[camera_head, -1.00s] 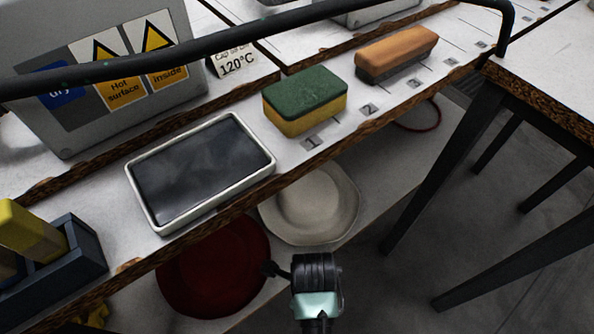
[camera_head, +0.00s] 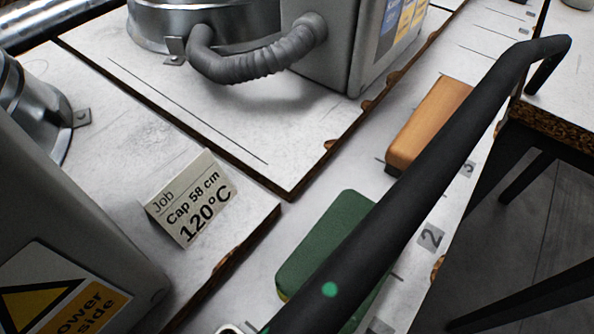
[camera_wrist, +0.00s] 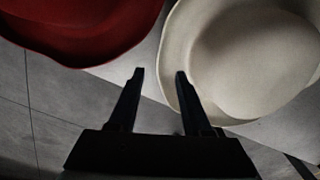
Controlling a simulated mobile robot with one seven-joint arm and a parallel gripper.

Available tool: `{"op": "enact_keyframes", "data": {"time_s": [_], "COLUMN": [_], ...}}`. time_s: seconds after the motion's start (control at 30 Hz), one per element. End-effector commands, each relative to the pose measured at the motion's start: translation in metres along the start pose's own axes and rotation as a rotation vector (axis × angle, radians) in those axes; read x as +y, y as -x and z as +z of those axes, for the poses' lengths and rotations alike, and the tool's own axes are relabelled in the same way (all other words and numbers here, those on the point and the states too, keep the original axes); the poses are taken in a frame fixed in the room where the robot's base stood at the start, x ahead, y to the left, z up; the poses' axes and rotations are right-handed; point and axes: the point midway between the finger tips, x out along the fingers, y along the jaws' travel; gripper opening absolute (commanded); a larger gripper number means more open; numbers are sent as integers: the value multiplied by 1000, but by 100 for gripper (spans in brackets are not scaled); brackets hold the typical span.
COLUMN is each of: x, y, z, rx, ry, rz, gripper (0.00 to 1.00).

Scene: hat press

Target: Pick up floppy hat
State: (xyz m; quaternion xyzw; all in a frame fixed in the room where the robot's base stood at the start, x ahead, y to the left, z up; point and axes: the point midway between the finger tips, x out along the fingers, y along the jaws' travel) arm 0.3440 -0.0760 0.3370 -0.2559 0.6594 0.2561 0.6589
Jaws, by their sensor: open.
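Two hats show in the wrist view: a cream wide-brimmed hat (camera_wrist: 250,57) at the upper right and a dark red hat (camera_wrist: 85,28) at the upper left. I cannot tell for sure which one is the floppy hat. My gripper (camera_wrist: 159,72) is open and empty, with its fingertips near the cream hat's left brim. The right finger overlaps that brim in the picture; whether they touch is unclear. The red hat is apart from the fingers, further left. Neither the hats nor my gripper shows in the head view.
In the head view, a thick dark tube (camera_head: 445,165) crosses above the bench. A green sponge-like block (camera_head: 325,240), an orange-brown brush (camera_head: 430,120) and a job card (camera_head: 188,200) reading 120°C lie there. A grey machine (camera_head: 70,230) stands at the left. A dark-legged table (camera_head: 555,130) is at right.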

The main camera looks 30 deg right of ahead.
Motion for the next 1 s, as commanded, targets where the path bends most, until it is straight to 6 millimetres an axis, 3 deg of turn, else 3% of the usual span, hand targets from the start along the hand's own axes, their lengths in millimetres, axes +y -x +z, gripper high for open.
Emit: {"op": "enact_keyframes", "data": {"time_s": [0.03,0.37,0.7,0.97,1.0], "x": [0,0,1,1,1], "y": [-16,-36,-76,-75,-75], "z": [0,2,6,6,6], "rx": [0,-1,0,-1,-1], "ry": [0,0,1,0,0], "rz": [1,0,0,-1,-1], "gripper": [49,49,49,49,45]}}
